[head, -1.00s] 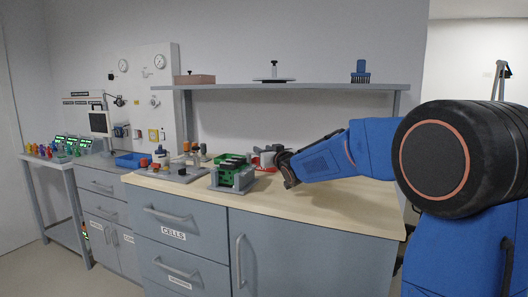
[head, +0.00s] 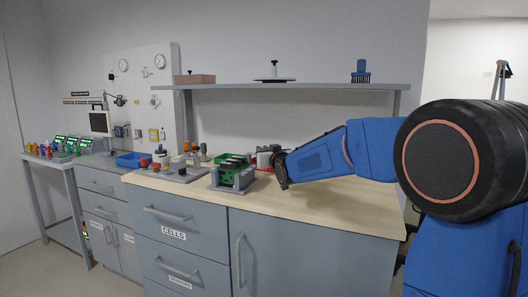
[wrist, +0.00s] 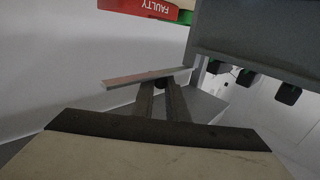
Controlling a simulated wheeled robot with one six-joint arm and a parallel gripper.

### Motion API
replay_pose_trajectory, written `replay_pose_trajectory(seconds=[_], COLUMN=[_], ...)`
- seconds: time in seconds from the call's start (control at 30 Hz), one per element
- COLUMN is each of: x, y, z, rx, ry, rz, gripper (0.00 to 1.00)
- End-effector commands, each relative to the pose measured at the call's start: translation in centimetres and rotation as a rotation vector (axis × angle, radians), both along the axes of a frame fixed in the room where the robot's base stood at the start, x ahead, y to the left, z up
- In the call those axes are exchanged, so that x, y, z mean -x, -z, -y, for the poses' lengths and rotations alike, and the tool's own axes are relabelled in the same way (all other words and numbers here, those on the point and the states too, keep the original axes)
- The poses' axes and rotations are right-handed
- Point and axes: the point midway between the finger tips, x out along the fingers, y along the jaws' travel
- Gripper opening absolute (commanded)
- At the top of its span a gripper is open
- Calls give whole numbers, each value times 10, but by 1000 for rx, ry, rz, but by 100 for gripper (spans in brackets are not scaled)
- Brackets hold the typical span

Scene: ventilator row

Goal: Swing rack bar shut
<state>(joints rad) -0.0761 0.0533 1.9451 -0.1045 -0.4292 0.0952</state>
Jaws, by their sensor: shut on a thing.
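The rack (head: 240,181) is a grey frame holding several dark cells with green on them, standing on the worktop. In the wrist view its grey side (wrist: 255,45) fills the upper right, with dark cell ends beside it. In the head view my gripper (head: 280,172) is just right of the rack; the bar cannot be made out there.
A red tray labelled FAULTY (wrist: 150,8) lies beyond the bar; a red and white item (head: 268,156) shows behind the gripper. A grey plate with knobs (head: 182,175) lies left of the rack. The right worktop (head: 345,196) is clear. A shelf (head: 320,87) hangs above.

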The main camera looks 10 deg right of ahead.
Motion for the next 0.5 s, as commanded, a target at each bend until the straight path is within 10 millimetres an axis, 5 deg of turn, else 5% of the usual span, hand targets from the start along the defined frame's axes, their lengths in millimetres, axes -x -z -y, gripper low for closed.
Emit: replay_pose_trajectory(seconds=[0.5], x=[8], y=[-1], z=[-10], rx=[-2], ry=[167], rz=[2], gripper=[0])
